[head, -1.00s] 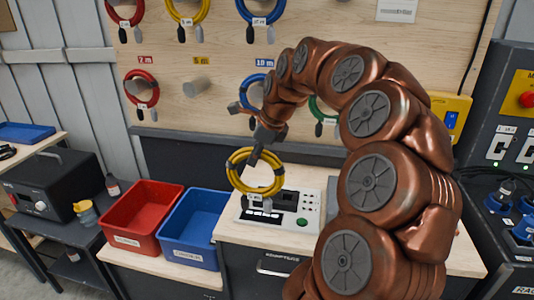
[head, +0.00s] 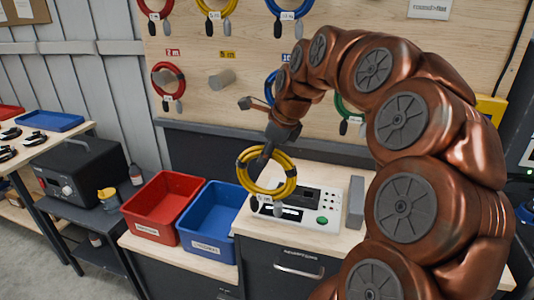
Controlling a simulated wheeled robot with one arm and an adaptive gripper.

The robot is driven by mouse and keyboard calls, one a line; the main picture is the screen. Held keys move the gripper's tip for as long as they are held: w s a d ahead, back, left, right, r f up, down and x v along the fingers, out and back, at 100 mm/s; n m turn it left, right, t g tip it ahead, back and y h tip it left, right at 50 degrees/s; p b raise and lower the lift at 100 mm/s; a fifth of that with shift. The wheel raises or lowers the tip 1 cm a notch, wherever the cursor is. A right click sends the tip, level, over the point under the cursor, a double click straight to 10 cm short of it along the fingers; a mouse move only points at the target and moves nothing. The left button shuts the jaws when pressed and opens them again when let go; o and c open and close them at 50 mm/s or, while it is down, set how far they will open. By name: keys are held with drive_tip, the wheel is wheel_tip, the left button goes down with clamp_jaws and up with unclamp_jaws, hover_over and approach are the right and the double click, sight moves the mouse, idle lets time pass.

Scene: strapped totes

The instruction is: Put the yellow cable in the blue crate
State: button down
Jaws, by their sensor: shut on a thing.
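The yellow cable (head: 286,160) is a coiled loop with a white tag and dark plugs hanging at its lower side. My gripper (head: 262,164) is shut on the coil and holds it in the air in front of the white-topped device, right of the blue crate. The blue crate (head: 205,245) stands on the wooden worktop, open at the top, with a white label on its front. No cable shows inside the part of it that I can see. My arm comes in from the right and hides part of the pegboard and worktop.
A red crate (head: 149,230) stands directly left of the blue crate. A tester with a green button (head: 322,220) sits on the worktop behind the cable. Coiled cables, such as a red one (head: 169,78), hang on the pegboard (head: 215,125). A black box (head: 80,178) stands far left.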

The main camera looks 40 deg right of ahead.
drive_tip(key=shift+r, duration=0.25)
drive_tip(key=shift+r+p, duration=0.4)
drive_tip(key=shift+r, duration=1.15)
